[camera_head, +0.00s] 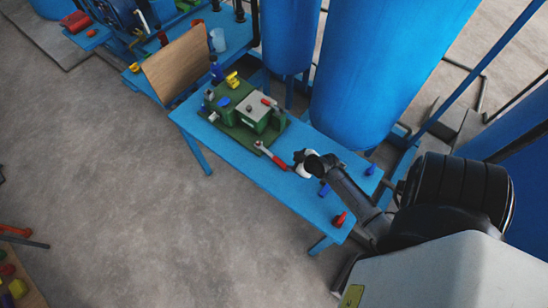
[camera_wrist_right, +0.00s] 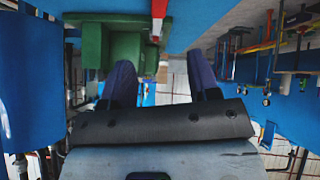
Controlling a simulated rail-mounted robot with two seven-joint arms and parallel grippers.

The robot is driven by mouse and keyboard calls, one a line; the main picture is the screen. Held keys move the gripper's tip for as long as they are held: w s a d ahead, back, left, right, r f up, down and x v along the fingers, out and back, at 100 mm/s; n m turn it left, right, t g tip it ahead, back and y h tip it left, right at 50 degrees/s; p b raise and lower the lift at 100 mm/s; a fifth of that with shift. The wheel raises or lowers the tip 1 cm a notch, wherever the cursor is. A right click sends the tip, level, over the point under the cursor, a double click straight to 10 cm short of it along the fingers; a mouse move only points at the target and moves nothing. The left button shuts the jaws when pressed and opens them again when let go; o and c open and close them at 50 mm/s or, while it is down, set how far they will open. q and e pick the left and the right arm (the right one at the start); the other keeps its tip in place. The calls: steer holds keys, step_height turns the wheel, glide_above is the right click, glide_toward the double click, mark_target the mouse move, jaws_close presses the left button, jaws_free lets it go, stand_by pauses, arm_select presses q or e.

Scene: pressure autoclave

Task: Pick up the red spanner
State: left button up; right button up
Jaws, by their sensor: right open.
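The red spanner (camera_head: 271,156) lies on the blue table (camera_head: 225,140), at the front right corner of a green fixture. Its grey head points toward the fixture and its red handle points toward my right gripper (camera_head: 299,163). That gripper is just right of the handle end, low over the table. In the right wrist view its two fingers (camera_wrist_right: 160,62) are apart with nothing between them. A pale and red piece (camera_wrist_right: 158,14) shows ahead of the fingers at the top, probably the spanner. My left gripper is not in view.
The green fixture (camera_head: 228,112) carries a grey block with another red-handled part (camera_head: 269,102). Small blue and red pieces (camera_head: 339,219) lie at the table's right end. Big blue tanks (camera_head: 385,70) stand behind. The table's front left is clear.

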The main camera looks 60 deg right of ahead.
steer(key=m, duration=0.2)
steer(key=m+b, duration=0.1)
steer(key=b, duration=0.1)
glide_toward(275, 158)
steer(key=x, duration=0.3)
steer(key=shift+w+f, duration=0.1)
steer(key=shift+f, duration=0.05)
steer(key=shift+x, duration=0.9)
steer(key=b+x, duration=0.1)
steer(key=x, duration=0.3)
steer(key=shift+w+d+f, duration=0.1)
steer(key=shift+w+f, duration=0.1)
steer(key=shift+c, duration=0.3)
